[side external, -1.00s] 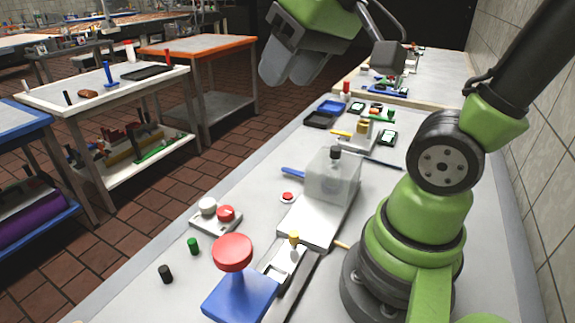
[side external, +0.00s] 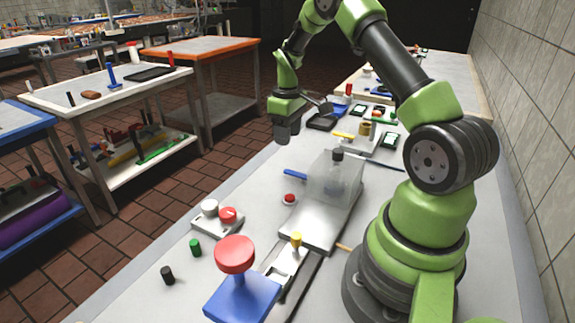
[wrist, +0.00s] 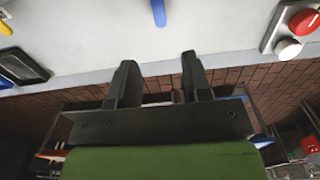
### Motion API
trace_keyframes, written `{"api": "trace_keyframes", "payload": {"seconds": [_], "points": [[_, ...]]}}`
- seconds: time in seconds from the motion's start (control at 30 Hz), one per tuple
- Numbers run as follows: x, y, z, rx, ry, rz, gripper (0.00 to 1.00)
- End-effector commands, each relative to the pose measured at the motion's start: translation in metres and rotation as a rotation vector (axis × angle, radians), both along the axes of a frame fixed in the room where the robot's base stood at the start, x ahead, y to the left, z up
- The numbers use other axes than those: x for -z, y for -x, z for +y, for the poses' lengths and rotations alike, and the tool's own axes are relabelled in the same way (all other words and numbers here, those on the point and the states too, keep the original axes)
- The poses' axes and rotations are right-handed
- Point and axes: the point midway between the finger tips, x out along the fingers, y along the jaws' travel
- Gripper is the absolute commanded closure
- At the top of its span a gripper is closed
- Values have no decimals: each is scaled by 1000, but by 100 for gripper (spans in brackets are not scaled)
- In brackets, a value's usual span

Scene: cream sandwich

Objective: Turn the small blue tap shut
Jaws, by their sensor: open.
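The small blue tap shows as a slim blue handle (side external: 295,174) at the left side of a clear-covered metal block. In the wrist view the blue handle (wrist: 158,12) sticks in from the top edge, and the rest of it is out of frame. My gripper (side external: 286,137) hangs in the air beyond the tap, near the bench's left edge, fingers pointing down. In the wrist view my gripper's two dark fingers (wrist: 160,72) are spread apart with nothing between them. They are apart from the handle.
The clear-covered block (side external: 330,195) stands right of the tap. A red button (side external: 289,198) is in front of it. A plate with white and red knobs (side external: 217,222) and a red-topped blue stand (side external: 240,295) are nearer. A black tray (side external: 322,122) lies beyond. The bench's left margin is fairly clear.

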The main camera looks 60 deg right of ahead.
Motion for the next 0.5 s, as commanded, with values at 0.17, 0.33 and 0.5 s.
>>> {"api": "trace_keyframes", "payload": {"seconds": [0.17,0.33,0.5], "points": [[27,1,1,0,-4,4,55],[60,1,1,0,-3,2,55],[84,0,1,1,-2,0,55]]}}
